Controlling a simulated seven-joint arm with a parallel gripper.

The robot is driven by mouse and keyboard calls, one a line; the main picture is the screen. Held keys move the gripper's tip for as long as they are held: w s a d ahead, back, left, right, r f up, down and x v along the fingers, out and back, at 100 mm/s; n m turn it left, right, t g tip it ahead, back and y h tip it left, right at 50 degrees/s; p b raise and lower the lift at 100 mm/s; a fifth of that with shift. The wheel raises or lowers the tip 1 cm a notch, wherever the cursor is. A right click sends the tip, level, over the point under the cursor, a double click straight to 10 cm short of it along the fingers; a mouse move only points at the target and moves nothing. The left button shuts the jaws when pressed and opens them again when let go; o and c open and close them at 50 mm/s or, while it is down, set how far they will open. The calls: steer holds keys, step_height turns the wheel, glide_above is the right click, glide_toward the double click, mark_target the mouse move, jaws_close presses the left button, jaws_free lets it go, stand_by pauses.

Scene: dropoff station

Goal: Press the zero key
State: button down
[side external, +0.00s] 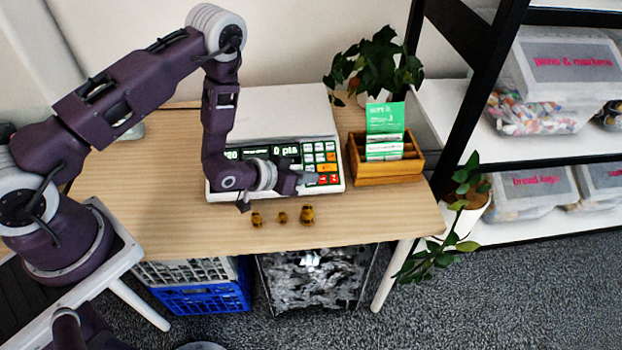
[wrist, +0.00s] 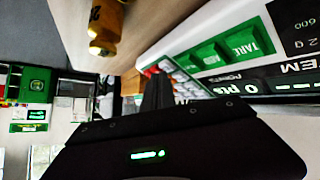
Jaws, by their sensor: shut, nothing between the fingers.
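A white counting scale (side external: 275,112) stands on the wooden table, its dark display reading "0 pts". Its keypad (side external: 320,156) is at the right of the front panel, with white, green, orange and red keys. The labels are too small to tell which is the zero key. My gripper (side external: 312,178) is shut and empty, reaching sideways along the panel front with its tips by the lower keypad rows. In the wrist view my shut fingers (wrist: 157,90) point at the keypad edge and hide part of it. Green keys (wrist: 242,41), one marked TARE, show there too. Contact cannot be told.
Several small brass weights (side external: 282,216) stand on the table in front of the scale; one looms close in the wrist view (wrist: 105,25). A wooden card box (side external: 385,171) stands right of the scale. A potted plant (side external: 372,65) is behind it.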

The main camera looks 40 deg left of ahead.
steer(key=shift+w+a+f, duration=0.1)
steer(key=shift+f, duration=0.15)
steer(key=shift+r, duration=0.1)
stand_by(0.5)
steer(key=shift+s+d+r, duration=0.25)
steer(key=shift+r, duration=0.4)
steer(key=shift+s+d+r, duration=0.25)
steer(key=shift+r, duration=0.5)
steer(key=shift+s+d+r, duration=0.2)
steer(key=shift+r, duration=0.55)
steer(key=shift+s+d+r, duration=0.25)
steer(key=shift+r, duration=0.5)
